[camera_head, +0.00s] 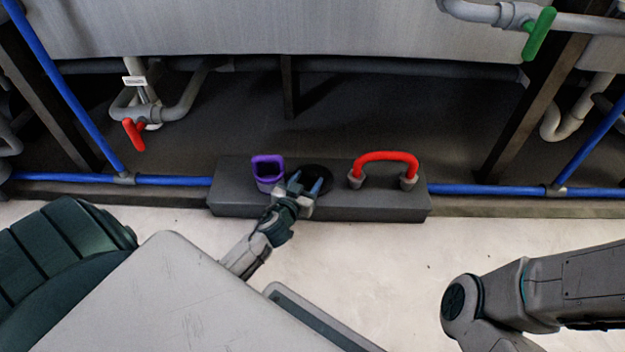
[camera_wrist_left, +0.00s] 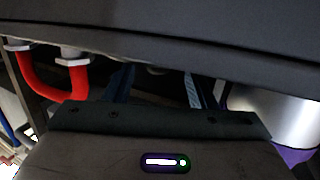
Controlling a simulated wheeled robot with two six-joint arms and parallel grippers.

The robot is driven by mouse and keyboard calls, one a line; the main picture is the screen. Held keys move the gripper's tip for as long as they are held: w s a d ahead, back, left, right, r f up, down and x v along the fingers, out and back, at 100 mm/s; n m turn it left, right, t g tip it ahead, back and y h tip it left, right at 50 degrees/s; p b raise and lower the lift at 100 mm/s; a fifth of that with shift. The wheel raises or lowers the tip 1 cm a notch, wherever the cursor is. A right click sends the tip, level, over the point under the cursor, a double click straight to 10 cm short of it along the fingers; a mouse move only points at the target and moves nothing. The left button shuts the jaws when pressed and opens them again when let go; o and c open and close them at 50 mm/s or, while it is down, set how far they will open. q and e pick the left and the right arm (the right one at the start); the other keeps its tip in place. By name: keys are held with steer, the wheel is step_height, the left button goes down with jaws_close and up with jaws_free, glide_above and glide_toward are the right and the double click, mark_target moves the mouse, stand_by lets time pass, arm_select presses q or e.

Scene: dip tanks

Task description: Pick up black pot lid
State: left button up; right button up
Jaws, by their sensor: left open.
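The black pot lid (camera_head: 318,172) is a dark round shape on the dark grey block, between a purple item and a red handle. It blends into the block, and my gripper hides part of it. My left gripper (camera_head: 305,184) is open at the lid's near side, its two blue-grey fingers over the lid's near edge. In the left wrist view the fingers (camera_wrist_left: 156,88) are apart with dark shadow between them. I cannot make out the lid clearly there or tell whether the fingers touch it. My right gripper is out of view.
The grey block (camera_head: 385,207) also carries the purple item (camera_head: 268,184) close left and the red handle (camera_head: 385,157) right. Blue pipes (camera_head: 490,190) run along the floor. A red valve handle (camera_head: 133,134) and a green one (camera_head: 538,33) are beyond. Pale floor (camera_head: 375,260) is clear in front.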

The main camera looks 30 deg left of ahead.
mark_target(313, 172)
arm_select(q)
steer(key=x, duration=0.5)
steer(key=shift+w+r, duration=0.2)
steer(key=c, duration=1.1)
steer(key=shift+r, duration=0.15)
